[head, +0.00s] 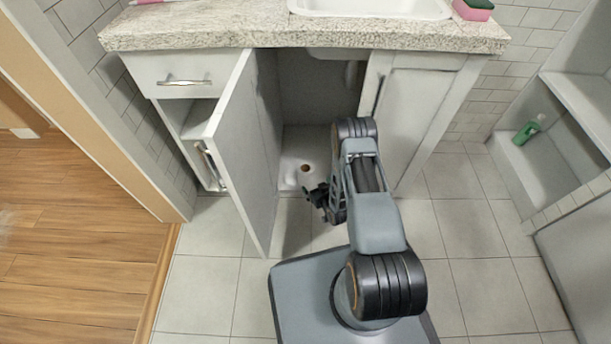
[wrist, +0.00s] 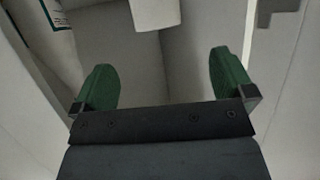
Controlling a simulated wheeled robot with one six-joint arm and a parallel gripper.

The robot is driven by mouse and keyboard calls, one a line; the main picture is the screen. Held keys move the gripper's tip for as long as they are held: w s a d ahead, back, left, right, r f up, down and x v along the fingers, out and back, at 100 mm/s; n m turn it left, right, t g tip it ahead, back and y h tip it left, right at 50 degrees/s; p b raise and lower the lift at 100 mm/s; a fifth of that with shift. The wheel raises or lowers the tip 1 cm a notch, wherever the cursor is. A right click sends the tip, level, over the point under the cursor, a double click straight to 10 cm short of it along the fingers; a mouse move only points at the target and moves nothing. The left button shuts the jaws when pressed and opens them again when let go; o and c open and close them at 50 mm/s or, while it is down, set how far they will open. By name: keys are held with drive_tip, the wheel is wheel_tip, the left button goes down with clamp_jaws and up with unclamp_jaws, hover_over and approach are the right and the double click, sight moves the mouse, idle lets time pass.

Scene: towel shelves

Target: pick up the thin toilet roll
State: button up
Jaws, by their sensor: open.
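Inside the open cabinet, a small round brown spot (head: 306,168) shows on the pale floor. It may be the core of the thin toilet roll, but the roll's outline does not stand out from the white around it. My gripper (head: 316,194) is at the cabinet's opening, in front of that spot and slightly to its right. In the wrist view its two green fingertips (wrist: 165,75) are wide apart with nothing between them. A pale block-like thing (wrist: 155,12) is cut off at the top there; I cannot tell what it is.
The left cabinet door (head: 240,150) stands open beside my gripper; the right door (head: 410,110) looks shut. A countertop (head: 200,27) with a sink (head: 370,9) overhangs the cabinet. Tiled floor is clear at both sides.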

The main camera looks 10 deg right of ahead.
sight(309, 174)
drive_tip(key=b+x, duration=0.2)
drive_tip(key=x, duration=0.5)
drive_tip(key=shift+b, duration=0.35)
drive_tip(key=b+x, duration=0.1)
drive_tip(key=x, duration=0.1)
drive_tip(key=b+x, duration=0.2)
drive_tip(key=x, duration=0.1)
drive_tip(key=shift+w+d, duration=0.2)
drive_tip(key=shift+w, duration=0.45)
drive_tip(key=shift+c, duration=0.3)
drive_tip(key=c, duration=0.9)
drive_tip(key=shift+c, duration=0.2)
